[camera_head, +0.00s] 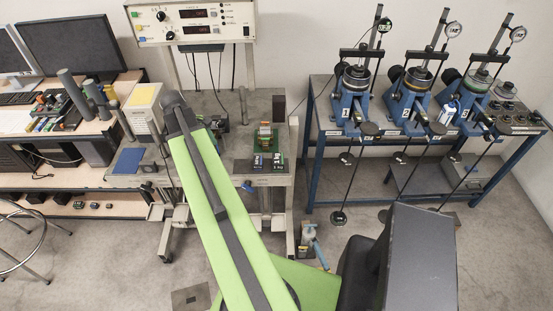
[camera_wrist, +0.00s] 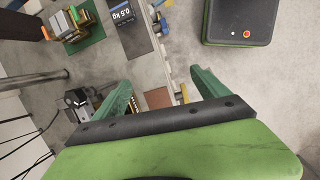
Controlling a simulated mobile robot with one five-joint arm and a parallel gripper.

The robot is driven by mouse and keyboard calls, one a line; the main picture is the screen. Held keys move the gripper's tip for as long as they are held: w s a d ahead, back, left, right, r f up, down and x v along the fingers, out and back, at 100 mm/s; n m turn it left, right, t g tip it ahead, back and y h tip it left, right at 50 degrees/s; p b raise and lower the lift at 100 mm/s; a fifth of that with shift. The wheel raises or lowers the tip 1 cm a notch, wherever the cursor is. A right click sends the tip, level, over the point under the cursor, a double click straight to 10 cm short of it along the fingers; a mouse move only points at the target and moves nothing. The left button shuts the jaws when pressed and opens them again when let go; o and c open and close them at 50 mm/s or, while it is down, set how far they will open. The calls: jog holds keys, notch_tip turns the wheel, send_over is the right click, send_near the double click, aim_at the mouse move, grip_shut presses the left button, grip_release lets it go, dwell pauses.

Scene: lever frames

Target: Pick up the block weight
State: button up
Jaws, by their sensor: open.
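A dark block weight with a blue and white label reading 0.5 kg (camera_wrist: 125,22) shows at the top of the wrist view, cut off by the frame edge. In the head view, two small dark blocks with labels, a left one (camera_head: 258,162) and a right one (camera_head: 277,162), lie side by side on the bench near its front edge; their print is too small to read. My gripper (camera_wrist: 163,90) has its two green fingers spread wide with nothing between them. The block is beyond the fingertips, up and left in the wrist view, apart from them. In the head view my fingers are not clear.
A green-based device with colored parts (camera_wrist: 78,28) stands beside the block; it also shows in the head view (camera_head: 265,138). The bench (camera_head: 275,181) carries a control panel (camera_head: 190,22) on posts. A blue lever-frame table (camera_head: 320,110) stands right, with open floor between.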

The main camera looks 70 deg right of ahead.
jog(key=n+g+p, duration=0.1)
jog(key=g+p, duration=0.1)
send_near(279, 158)
jog(key=b+x, duration=0.2)
jog(key=b, duration=0.3)
jog(key=b+x, duration=0.3)
jog(key=b, duration=0.3)
jog(key=shift+w+a+b, duration=0.1)
jog(key=shift+a+b, duration=0.15)
jog(key=shift+b, duration=0.05)
jog(key=shift+s+f, duration=0.2)
jog(key=shift+f, duration=0.1)
jog(key=shift+d, duration=0.1)
jog(key=b+x, duration=0.5)
jog(key=shift+d+f, duration=0.1)
jog(key=shift+f, duration=0.05)
jog(key=shift+w, duration=0.1)
grip_shut()
